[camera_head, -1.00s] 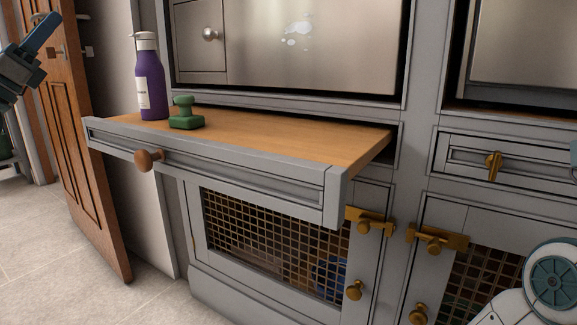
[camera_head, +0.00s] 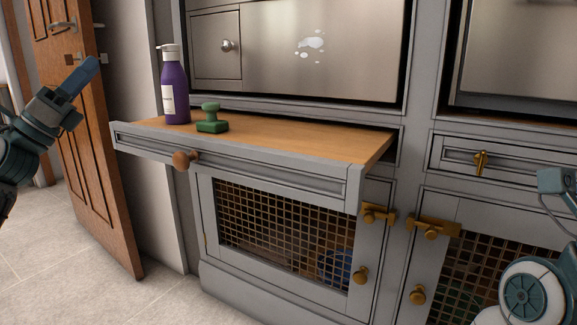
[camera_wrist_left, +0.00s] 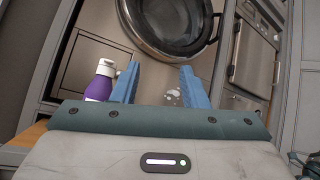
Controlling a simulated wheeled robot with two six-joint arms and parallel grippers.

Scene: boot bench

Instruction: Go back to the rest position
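My left gripper (camera_head: 88,75) is raised at the left of the head view, in front of the wooden door and apart from the bench. In the left wrist view its two blue fingers (camera_wrist_left: 158,85) stand apart with nothing between them. My right arm (camera_head: 535,290) shows at the lower right of the head view; its fingertips cannot be made out. A purple bottle with a white pump (camera_head: 175,90) stands upright on the pulled-out shelf (camera_head: 290,138). The bottle also shows in the left wrist view (camera_wrist_left: 99,86). A green brush or scrubber (camera_head: 211,120) stands beside it.
A brown knob (camera_head: 184,159) sticks out of the shelf front. A mesh-fronted cupboard (camera_head: 280,225) with brass latches (camera_head: 378,214) is below. A steel panel with white spots (camera_head: 310,43) is above. The wooden door (camera_head: 85,130) stands open at left. The tiled floor (camera_head: 80,260) is clear.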

